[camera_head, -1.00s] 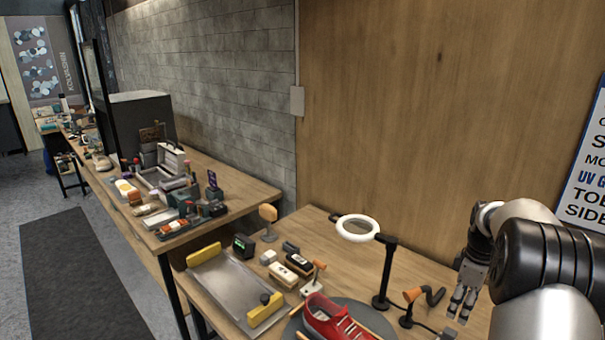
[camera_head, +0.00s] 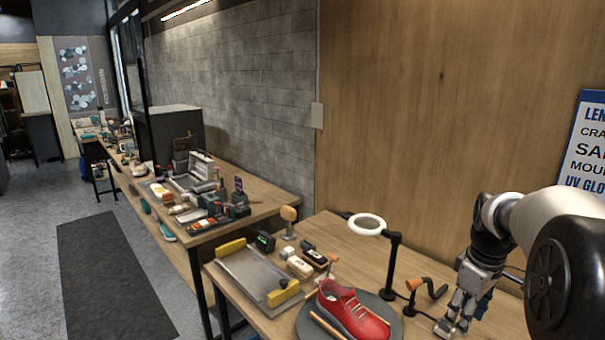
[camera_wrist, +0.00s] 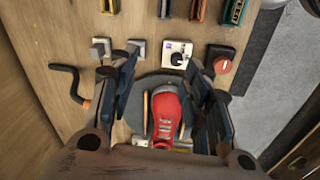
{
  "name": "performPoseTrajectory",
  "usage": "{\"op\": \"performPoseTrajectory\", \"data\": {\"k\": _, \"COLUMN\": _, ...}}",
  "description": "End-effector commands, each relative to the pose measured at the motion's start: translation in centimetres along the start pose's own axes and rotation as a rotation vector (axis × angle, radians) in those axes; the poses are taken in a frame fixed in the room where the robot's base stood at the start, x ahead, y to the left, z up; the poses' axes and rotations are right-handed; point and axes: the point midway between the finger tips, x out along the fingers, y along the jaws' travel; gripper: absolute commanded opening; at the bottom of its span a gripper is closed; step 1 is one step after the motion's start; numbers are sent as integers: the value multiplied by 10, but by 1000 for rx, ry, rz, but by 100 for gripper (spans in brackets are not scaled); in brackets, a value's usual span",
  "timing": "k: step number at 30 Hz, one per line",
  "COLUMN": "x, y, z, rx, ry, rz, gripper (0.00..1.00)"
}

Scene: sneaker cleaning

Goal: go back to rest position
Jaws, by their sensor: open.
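My gripper (camera_head: 458,318) is at the right of the head view, above the right part of the near table (camera_head: 330,228). Its fingers are apart with nothing between them. In the wrist view my gripper (camera_wrist: 165,95) shows two spread fingers, with the red sneaker (camera_wrist: 166,112) visible below and beyond them. In the head view the red sneaker (camera_head: 352,312) rests on a dark round turntable (camera_head: 388,331), left of my gripper and apart from it. Wooden sticks (camera_head: 326,326) lie beside the sneaker.
A ring lamp (camera_head: 367,224) on a black stand and an orange-tipped crank (camera_head: 428,288) stand close to my gripper. A metal tray (camera_head: 250,272) with yellow blocks lies at the left. A second cluttered table (camera_head: 262,190) stands behind.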

Motion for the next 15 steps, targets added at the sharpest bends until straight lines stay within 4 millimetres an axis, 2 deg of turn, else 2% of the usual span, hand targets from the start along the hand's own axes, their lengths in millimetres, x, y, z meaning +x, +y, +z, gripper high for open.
{"op": "performPoseTrajectory", "data": {"k": 1, "x": -16, "y": -17, "z": -4, "rx": 17, "ry": 13, "rz": 14, "gripper": 45}}
{"op": "performPoseTrajectory", "data": {"k": 6, "x": -65, "y": -89, "z": -3, "rx": 127, "ry": 67, "rz": 54, "gripper": 45}}
{"op": "performPoseTrajectory", "data": {"k": 10, "x": -91, "y": -149, "z": 10, "rx": 221, "ry": 120, "rz": 74, "gripper": 45}}
{"op": "performPoseTrajectory", "data": {"k": 15, "x": -105, "y": -222, "z": 39, "rx": 343, "ry": 197, "rz": 83, "gripper": 45}}
